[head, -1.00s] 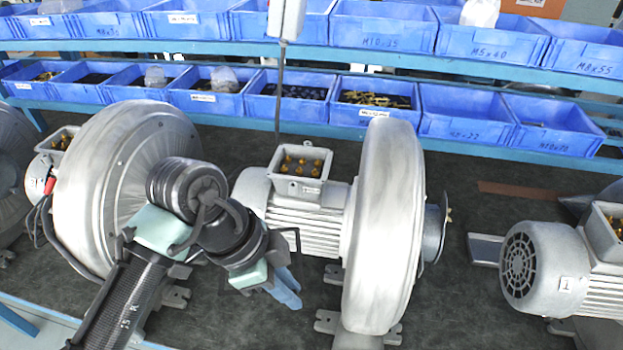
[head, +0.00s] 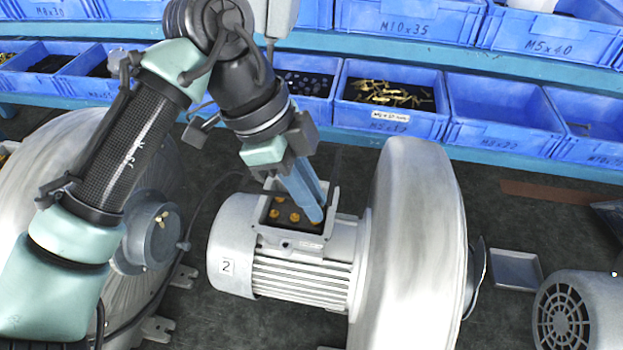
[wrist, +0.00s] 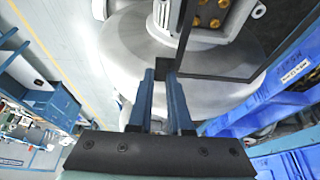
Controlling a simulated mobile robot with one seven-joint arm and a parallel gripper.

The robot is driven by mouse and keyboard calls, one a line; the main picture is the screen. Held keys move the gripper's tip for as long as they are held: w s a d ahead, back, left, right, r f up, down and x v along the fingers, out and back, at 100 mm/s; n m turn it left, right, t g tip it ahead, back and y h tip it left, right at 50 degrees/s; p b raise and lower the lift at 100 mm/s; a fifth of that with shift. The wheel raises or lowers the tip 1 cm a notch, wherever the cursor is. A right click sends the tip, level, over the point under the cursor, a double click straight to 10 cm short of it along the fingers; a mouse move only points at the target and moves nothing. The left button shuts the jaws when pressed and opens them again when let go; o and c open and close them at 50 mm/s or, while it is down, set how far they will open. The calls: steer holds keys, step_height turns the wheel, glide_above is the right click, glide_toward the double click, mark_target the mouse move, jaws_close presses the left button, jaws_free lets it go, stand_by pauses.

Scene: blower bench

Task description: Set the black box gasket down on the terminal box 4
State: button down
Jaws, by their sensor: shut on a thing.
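My gripper (head: 314,214) is shut on the edge of the black box gasket (wrist: 215,77), a thin rectangular frame, clearest in the wrist view. In the head view the gasket is hard to make out against the dark background. The fingers point down over the open grey terminal box (head: 283,243) on the middle blower's motor, which is labelled 2. Brass terminals show inside this box. In the wrist view the terminals (wrist: 212,18) show through the gasket's opening. The gasket looks apart from the box, but the exact gap is unclear. I cannot read a 4 on any box.
A large blower housing (head: 408,235) rises right of the motor. Another blower (head: 35,190) stands at left, partly behind my arm. A third motor (head: 580,312) and a small grey tray (head: 515,270) are at right. Blue bins (head: 390,100) line the shelves behind.

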steer(key=shift+s+r, duration=0.15)
steer(key=shift+s, duration=0.15)
step_height(320, 180, down, 3)
steer(key=shift+w+f+b, duration=0.1)
steer(key=shift+w+b, duration=0.05)
steer(key=shift+b, duration=0.75)
steer(key=shift+f+b, duration=1.85)
steer(key=shift+f, duration=0.75)
steer(key=shift+f+b, duration=0.65)
steer(key=shift+f, duration=0.3)
steer(key=c, duration=0.8)
jaws_free()
steer(key=shift+o, duration=0.2)
steer(key=shift+r, duration=0.1)
steer(key=s+b+v, duration=0.1)
steer(key=b+v, duration=0.1)
steer(key=v, duration=1)
steer(key=shift+w+a+r, duration=0.2)
steer(key=shift+w+r, duration=0.15)
steer(key=shift+w, duration=0.1)
